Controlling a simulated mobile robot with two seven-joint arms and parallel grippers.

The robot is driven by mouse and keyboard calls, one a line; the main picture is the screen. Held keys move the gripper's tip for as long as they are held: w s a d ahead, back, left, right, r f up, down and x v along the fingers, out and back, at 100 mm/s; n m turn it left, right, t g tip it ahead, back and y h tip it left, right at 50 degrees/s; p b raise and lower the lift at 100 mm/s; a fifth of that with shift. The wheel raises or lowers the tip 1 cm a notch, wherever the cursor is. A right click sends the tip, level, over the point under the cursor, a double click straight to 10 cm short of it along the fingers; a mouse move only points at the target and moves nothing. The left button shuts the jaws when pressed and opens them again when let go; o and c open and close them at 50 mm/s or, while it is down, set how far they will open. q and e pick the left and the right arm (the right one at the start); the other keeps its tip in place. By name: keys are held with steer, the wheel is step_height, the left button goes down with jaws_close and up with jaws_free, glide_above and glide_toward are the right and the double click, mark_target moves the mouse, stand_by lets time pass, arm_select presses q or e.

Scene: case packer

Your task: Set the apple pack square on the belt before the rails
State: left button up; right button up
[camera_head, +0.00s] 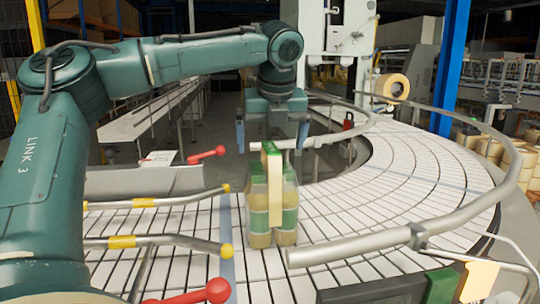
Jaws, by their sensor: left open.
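The apple pack (259,222) stands upright on the white slatted belt (330,205). It is a cluster of bottles with green caps and labels and a cream strip down the middle. The rails (165,241) are metal bars with yellow bands and yellow tips, to the left of the pack, and their ends stop short of it. My right gripper is not in view.
A curved metal guide rail (430,233) borders the belt at right and front. Red-knobbed levers (207,154) stand near the rails. A dark box with a green part (440,287) sits at the lower right. The belt right of the pack is clear.

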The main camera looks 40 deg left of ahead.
arm_select(q)
steer(key=v, duration=0.7)
steer(key=shift+d+r, duration=0.1)
stand_by(0.4)
